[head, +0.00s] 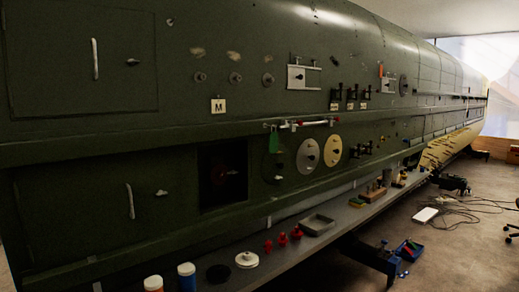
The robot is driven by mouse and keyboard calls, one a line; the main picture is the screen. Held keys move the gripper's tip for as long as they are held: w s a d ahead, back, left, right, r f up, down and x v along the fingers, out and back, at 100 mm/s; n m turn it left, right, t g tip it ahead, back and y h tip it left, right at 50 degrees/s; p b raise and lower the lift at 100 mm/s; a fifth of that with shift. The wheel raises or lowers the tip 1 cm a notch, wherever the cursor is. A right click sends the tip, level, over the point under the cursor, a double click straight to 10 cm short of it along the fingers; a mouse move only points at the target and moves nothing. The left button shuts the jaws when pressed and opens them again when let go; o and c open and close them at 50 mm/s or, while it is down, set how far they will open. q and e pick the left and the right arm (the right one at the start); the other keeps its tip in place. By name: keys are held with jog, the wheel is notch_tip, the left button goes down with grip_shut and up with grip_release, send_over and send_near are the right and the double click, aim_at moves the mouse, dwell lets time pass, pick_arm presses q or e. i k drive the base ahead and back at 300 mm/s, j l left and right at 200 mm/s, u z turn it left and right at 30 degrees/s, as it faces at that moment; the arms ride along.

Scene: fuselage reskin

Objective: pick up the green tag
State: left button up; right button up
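The green tag (274,142) hangs upright against the dark green fuselage side, near the middle of the head view. Its top is at the left end of a thin white rail (302,123) with red parts on it. A pale round disc (308,157) is to its right and a dark square opening (222,175) is to its lower left. How the tag is fastened is too small to tell.
A grey shelf (340,215) runs along below the fuselage. It bears a grey tray (317,225), red pieces (282,240), a white round piece (247,259) and two capped containers (187,277).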

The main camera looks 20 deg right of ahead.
aim_at(274, 137)
jog(key=i+l, duration=2.3)
jog(key=l, duration=0.15)
